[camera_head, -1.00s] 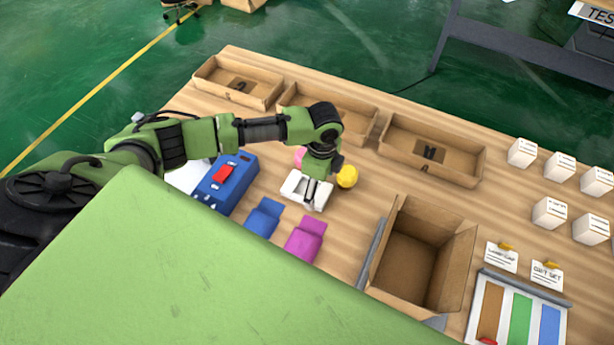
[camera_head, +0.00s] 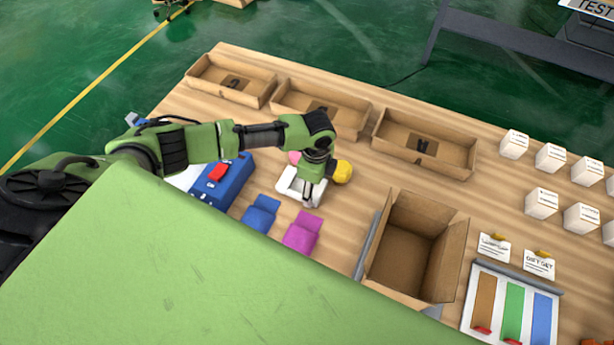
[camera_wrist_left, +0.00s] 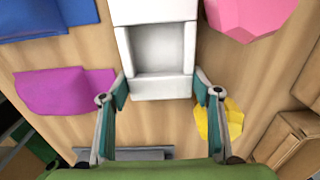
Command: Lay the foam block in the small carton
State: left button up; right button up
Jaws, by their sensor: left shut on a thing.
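The foam block (camera_wrist_left: 160,88) is white with a square recess, and its near end lies between the two fingers of my left gripper (camera_wrist_left: 161,90) in the left wrist view. The left gripper is shut on it. In the head view the white foam block (camera_head: 291,184) is low at the table, partly hidden by my left gripper (camera_head: 308,192). Whether it touches the table I cannot tell. The open brown carton (camera_head: 452,262) stands to the right of the gripper, its inside empty as far as I see. My right gripper is not in view.
A yellow object (camera_head: 342,171) and a pink one (camera_wrist_left: 250,15) sit close by the foam block. A blue pouch (camera_head: 260,214) and a magenta pouch (camera_head: 302,232) lie nearer. A cardboard tray (camera_head: 455,158) is behind. White boxes (camera_head: 514,144) stand right.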

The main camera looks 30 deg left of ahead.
pick_arm(q)
jog(key=shift+r, duration=0.15)
jog(key=shift+r+b, duration=0.5)
jog(key=shift+r, duration=0.05)
jog(key=s+d+r+b, duration=0.2)
jog(key=s+r+b, duration=0.1)
jog(key=s+r, duration=0.8)
jog(key=shift+s+r+b, duration=0.3)
jog(key=shift+s, duration=1.1)
